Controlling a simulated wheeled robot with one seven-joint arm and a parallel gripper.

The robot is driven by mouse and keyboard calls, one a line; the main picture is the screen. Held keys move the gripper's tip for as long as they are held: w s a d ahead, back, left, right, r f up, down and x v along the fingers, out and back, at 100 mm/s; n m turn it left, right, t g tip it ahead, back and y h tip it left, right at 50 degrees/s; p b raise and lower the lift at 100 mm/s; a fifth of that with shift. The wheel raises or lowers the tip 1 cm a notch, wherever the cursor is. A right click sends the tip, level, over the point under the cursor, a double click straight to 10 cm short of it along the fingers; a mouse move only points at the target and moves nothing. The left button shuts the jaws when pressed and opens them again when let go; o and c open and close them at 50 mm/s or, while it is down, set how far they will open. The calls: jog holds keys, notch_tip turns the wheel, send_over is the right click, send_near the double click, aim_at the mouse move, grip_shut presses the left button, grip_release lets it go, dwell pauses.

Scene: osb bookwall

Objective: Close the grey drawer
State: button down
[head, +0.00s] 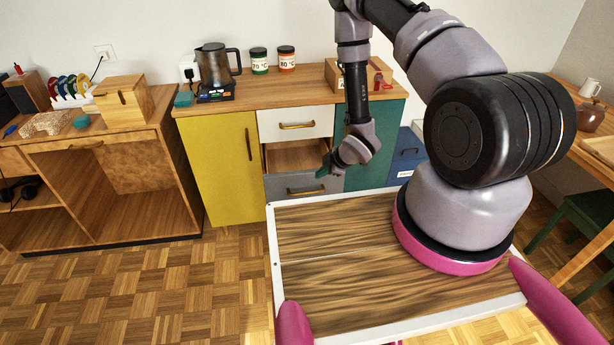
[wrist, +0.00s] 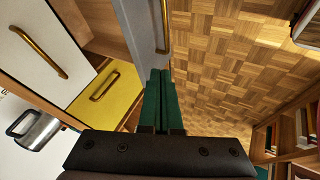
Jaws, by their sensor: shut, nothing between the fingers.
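The grey drawer (head: 301,186) is pulled out of the low cabinet, below a white drawer, and its wooden inside shows from above. Its front carries a brass handle (head: 306,190). In the wrist view the grey front (wrist: 146,32) is seen edge-on at the top, with the handle (wrist: 163,22) on its right side. My gripper (head: 323,172) is at the right part of the drawer front. Its green fingers (wrist: 160,74) are shut together and empty, with the tips close to the grey front. I cannot tell whether they touch it.
The white drawer (head: 295,124) is shut above, and the yellow door (head: 222,168) is shut at left. A green panel (head: 377,140) and a blue box (head: 407,150) stand at right. A kettle and jars are on the worktop (head: 270,96). Parquet floor in front is clear.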

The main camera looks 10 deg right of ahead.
send_near(300, 180)
notch_tip(300, 180, down, 4)
jog(key=s+a, duration=0.2)
jog(key=w, duration=0.3)
jog(key=shift+d+r, duration=0.1)
jog(key=shift+r, duration=0.05)
jog(key=shift+w, duration=0.55)
